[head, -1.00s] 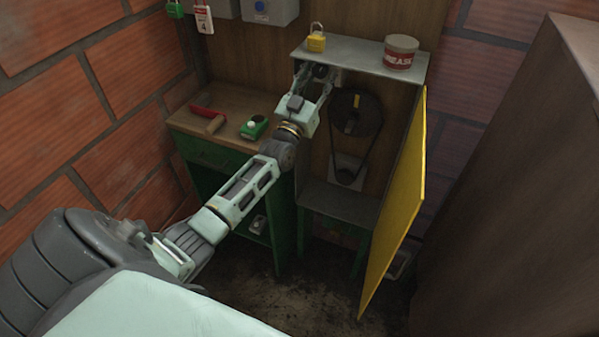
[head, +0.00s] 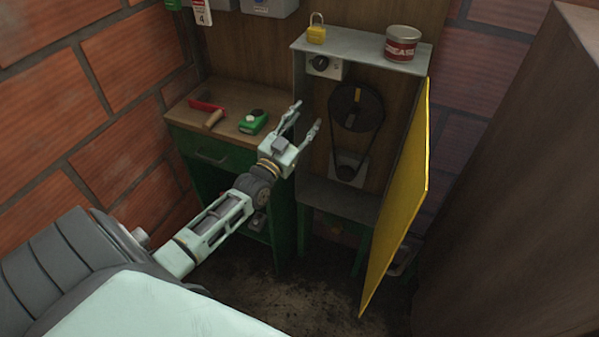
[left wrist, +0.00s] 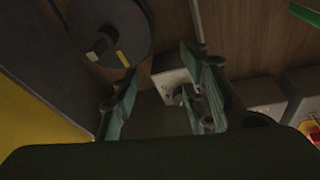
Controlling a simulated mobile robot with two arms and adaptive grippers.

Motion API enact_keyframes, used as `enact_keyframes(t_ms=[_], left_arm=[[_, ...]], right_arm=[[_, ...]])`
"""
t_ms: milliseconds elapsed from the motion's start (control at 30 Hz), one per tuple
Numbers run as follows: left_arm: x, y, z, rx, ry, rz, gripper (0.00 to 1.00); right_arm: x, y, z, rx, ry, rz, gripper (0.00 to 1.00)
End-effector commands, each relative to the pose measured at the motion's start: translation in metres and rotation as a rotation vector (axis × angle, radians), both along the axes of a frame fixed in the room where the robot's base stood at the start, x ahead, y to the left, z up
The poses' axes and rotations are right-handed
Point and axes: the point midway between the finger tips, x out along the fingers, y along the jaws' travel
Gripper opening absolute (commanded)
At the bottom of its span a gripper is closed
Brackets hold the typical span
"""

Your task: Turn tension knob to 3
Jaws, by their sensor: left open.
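The tension knob (head: 320,63) is a black round knob on a light plate at the upper left inside the open cabinet. Its number markings are too small to read. In the left wrist view the knob (left wrist: 184,92) shows on its light box (left wrist: 172,77), partly behind a finger. My left gripper (head: 307,115) is open and empty, below the knob and apart from it, in front of the cabinet's left side. In the left wrist view its two fingers (left wrist: 160,100) stand wide apart. My right gripper is not in view.
The cabinet's yellow door (head: 400,200) stands open on the right. A pulley with a belt (head: 357,108) is inside. A yellow padlock (head: 316,34) and a red tin (head: 402,43) stand on top. A workbench (head: 185,115) holds a red-and-wood tool (head: 208,109) and a green device (head: 253,122).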

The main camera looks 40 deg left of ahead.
Motion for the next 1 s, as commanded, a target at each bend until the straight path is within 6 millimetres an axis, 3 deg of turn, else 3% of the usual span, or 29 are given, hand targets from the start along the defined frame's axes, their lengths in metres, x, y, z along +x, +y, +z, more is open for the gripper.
enact_keyframes(t_ms=[567, 1000], left_arm=[[-0.017, -0.011, -0.117, -0.028, 0.219, 0.002, 0.41], [-0.042, -0.022, -0.200, -0.047, 0.382, 0.003, 0.41]], right_arm=[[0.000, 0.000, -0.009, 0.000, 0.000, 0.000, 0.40], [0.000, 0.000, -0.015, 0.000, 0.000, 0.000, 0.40]])
